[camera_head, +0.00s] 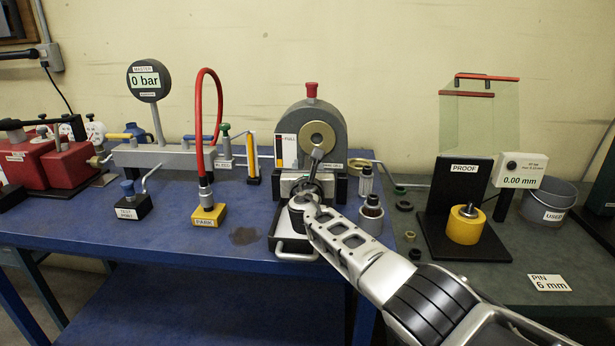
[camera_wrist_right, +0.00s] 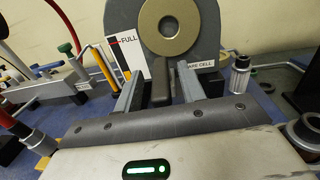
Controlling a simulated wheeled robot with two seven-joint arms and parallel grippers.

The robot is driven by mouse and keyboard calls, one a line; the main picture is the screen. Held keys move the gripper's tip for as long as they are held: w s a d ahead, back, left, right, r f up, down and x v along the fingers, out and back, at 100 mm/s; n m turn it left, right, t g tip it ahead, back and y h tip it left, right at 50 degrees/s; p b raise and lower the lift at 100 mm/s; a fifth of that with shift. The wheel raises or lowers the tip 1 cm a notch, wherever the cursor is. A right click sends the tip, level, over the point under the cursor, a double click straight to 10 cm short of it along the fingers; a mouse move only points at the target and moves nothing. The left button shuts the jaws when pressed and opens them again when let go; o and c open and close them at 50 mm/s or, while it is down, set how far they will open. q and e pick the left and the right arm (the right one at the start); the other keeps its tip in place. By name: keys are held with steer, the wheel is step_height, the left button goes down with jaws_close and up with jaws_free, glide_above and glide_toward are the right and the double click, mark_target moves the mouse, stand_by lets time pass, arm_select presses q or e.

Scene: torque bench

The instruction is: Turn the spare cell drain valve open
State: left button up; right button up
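The spare cell is a grey round-topped housing (camera_head: 333,118) with a brass ring on its front and a red cap on top. It also shows in the wrist view (camera_wrist_right: 207,25), with its name label partly hidden. My right gripper (camera_head: 312,180) is in front of its lower part. In the wrist view my right gripper's fingers (camera_wrist_right: 160,90) stand apart, with a dark grey handle (camera_wrist_right: 160,82), which looks like the drain valve handle, between them. A gap shows on the handle's left; contact on the right is unclear. My left gripper is not in view.
A red hose (camera_head: 197,110) arches to a yellow PARK block (camera_head: 208,216) on the left. Metal cylinders (camera_head: 371,214) stand close to the right of the cell. A PROOF stand (camera_head: 464,182) with a clear shield is further right.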

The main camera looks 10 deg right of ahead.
steer(key=shift+s+a+p, duration=0.15)
steer(key=shift+s+p, duration=0.25)
steer(key=shift+s, duration=0.1)
steer(key=s+a+p, duration=0.1)
steer(key=s, duration=1.3)
steer(key=shift+s+a+p, duration=0.3)
steer(key=shift+s+a, duration=0.05)
